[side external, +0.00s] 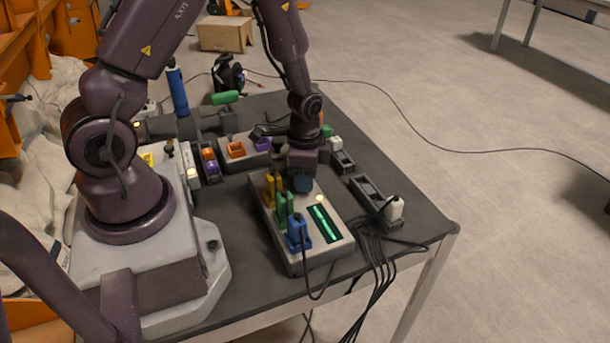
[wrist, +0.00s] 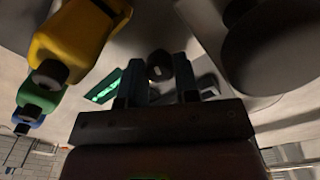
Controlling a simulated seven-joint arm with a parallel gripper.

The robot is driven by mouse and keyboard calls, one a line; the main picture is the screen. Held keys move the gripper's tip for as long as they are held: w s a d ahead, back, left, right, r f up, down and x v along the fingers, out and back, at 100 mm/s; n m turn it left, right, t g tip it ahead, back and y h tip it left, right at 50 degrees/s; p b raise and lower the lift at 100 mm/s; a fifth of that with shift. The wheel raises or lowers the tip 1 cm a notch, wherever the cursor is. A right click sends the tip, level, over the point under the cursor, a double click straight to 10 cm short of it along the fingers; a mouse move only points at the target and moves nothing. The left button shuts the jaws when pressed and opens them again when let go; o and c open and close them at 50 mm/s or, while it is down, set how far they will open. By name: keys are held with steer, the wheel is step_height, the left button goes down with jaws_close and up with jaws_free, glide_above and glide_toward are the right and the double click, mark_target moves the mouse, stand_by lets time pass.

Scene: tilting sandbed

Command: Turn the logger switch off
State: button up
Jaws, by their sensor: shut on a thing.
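The logger is a pale grey box (side external: 325,259) with a lit green display (side external: 324,223) and a small glowing lamp (side external: 320,198). My gripper (side external: 303,185) points down at its far end, fingers low at the top face. In the wrist view my gripper (wrist: 155,90) has its two fingers close on either side of a small dark knob with a pale centre, which looks like the logger switch (wrist: 157,66). The fingers are shut on it. In the side view the gripper hides the switch, and its on or off position cannot be told.
Yellow (side external: 272,186), green (side external: 284,207) and blue (side external: 298,232) plugs stand along the logger's left side, close to my gripper. Cables hang over the front table edge.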

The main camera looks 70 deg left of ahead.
steer(key=n, duration=1)
steer(key=shift+n, duration=0.4)
stand_by(0.4)
steer(key=o, duration=0.9)
steer(key=shift+o, duration=0.2)
step_height(320, 180, up, 13)
